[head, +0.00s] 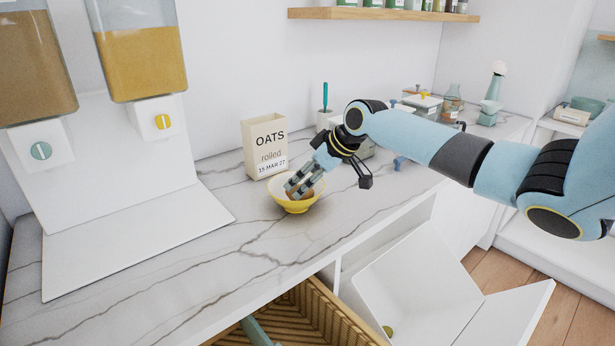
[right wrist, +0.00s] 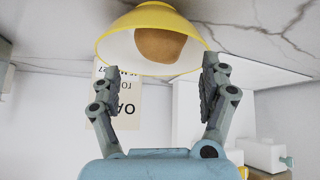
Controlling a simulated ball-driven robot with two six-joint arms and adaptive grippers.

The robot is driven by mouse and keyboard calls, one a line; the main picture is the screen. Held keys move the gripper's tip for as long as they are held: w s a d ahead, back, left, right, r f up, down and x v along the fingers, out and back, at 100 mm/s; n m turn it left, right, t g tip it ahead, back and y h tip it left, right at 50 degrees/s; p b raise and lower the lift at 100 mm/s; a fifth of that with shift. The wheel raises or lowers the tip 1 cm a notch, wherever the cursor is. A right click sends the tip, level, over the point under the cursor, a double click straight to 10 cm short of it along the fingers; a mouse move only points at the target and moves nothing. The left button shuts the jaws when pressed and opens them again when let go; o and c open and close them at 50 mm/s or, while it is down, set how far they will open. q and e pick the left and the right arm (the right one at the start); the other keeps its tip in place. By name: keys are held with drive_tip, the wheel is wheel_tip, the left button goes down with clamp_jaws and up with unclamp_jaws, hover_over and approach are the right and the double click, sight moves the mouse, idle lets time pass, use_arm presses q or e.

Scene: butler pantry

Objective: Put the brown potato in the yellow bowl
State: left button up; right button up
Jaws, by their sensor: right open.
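The yellow bowl (head: 296,207) stands on the marble counter in front of the oats box. It also shows at the top of the right wrist view (right wrist: 150,18), which appears upside down. The brown potato (right wrist: 160,45) lies inside the bowl; in the head view it is mostly hidden by my fingers. My right gripper (head: 299,188) reaches down into the bowl from the right. In the right wrist view its fingers (right wrist: 160,85) are spread wide, with a gap between them and the potato. My left gripper is not in view.
The oats box (head: 265,148) stands close behind the bowl. Dispensers (head: 140,55) stand at the left on a white base. An open drawer with a woven basket (head: 335,315) lies below the counter edge. Jars (head: 452,105) stand at the back right.

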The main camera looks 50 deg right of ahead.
drive_tip(key=shift+r, duration=0.2)
drive_tip(key=p+v, duration=0.1)
drive_tip(key=v, duration=1.1)
drive_tip(key=shift+r, duration=0.4)
